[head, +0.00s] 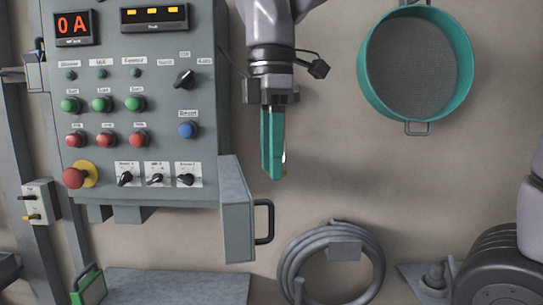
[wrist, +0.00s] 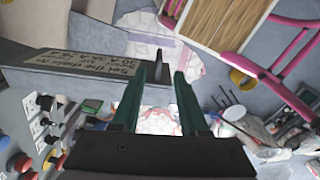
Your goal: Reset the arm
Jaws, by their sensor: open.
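My gripper (head: 273,172) hangs pointing down in the head view, just right of the grey control panel (head: 205,130) and in front of the beige wall. Its two teal fingers overlap in that view. In the wrist view my gripper (wrist: 157,80) shows its fingers apart, with nothing held between them. The fingertips are above the grey box-like flap (head: 237,205) with a black handle (head: 264,222), apart from it in the head view. The flap also shows in the wrist view (wrist: 60,75) with a handwritten label.
The panel has a red "0 A" display (head: 73,28), several buttons and knobs. A teal sieve (head: 462,50) hangs at upper right. A coiled grey hose (head: 287,265) is low on the wall. The wrist view shows a pink frame (wrist: 270,75) and clutter; clear wall lies right of my gripper.

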